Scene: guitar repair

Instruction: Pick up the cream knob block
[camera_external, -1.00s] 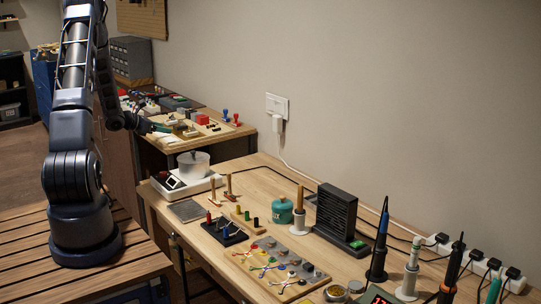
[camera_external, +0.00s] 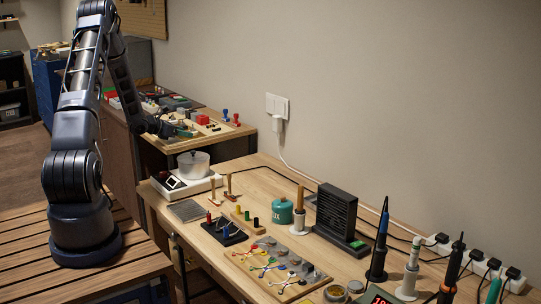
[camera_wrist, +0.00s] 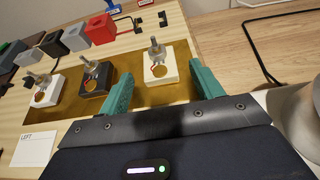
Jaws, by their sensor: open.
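In the wrist view, a pale cream-white knob block (camera_wrist: 153,72) with a metal shaft and a round brass-coloured hole sits on a gold-brown mat (camera_wrist: 140,95). My gripper (camera_wrist: 161,69) is open, its two teal fingers reaching toward this block from either side, with nothing held. I cannot tell how high the fingertips are above the mat. A black knob block (camera_wrist: 90,86) stands just left of the left finger. A similar white knob block (camera_wrist: 36,97) is farther left. In the external view my gripper (camera_external: 170,131) is over the far bench, and the blocks there are too small to tell apart.
A red block (camera_wrist: 100,29) and grey blocks (camera_wrist: 74,38) lie behind the mat. A card marked LEFT (camera_wrist: 34,148) lies at the left. A pale rounded object (camera_wrist: 295,110) is near the right finger. Bare wood lies to the right of the mat.

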